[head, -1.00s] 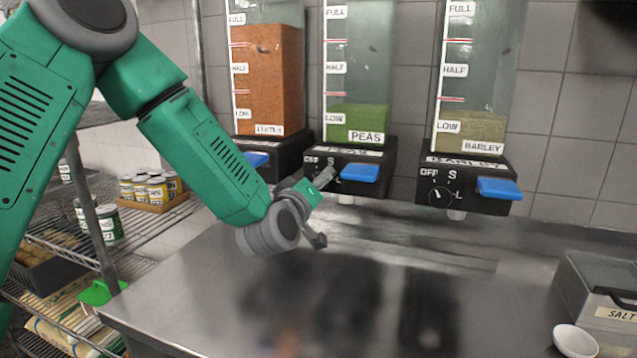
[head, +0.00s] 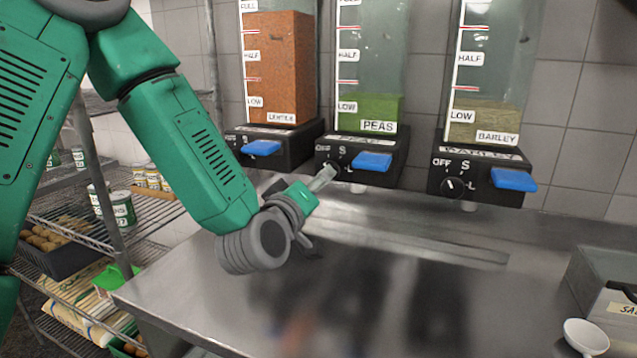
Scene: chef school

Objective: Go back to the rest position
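My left arm, green with grey joints, comes in from the left in the head view. My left gripper (head: 322,180) is in front of the peas dispenser (head: 368,112), close to its dial (head: 333,166); I cannot tell whether they touch. One fingertip shows as a pale metal piece; the other finger is mostly hidden, so its opening cannot be read. My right gripper is not in view.
A lentils dispenser (head: 279,70) and a barley dispenser (head: 487,120) flank the peas. The steel counter (head: 380,295) is clear in the middle. A salt box (head: 612,290) and white scoop (head: 586,337) are at right. A wire shelf (head: 150,212) stands at left.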

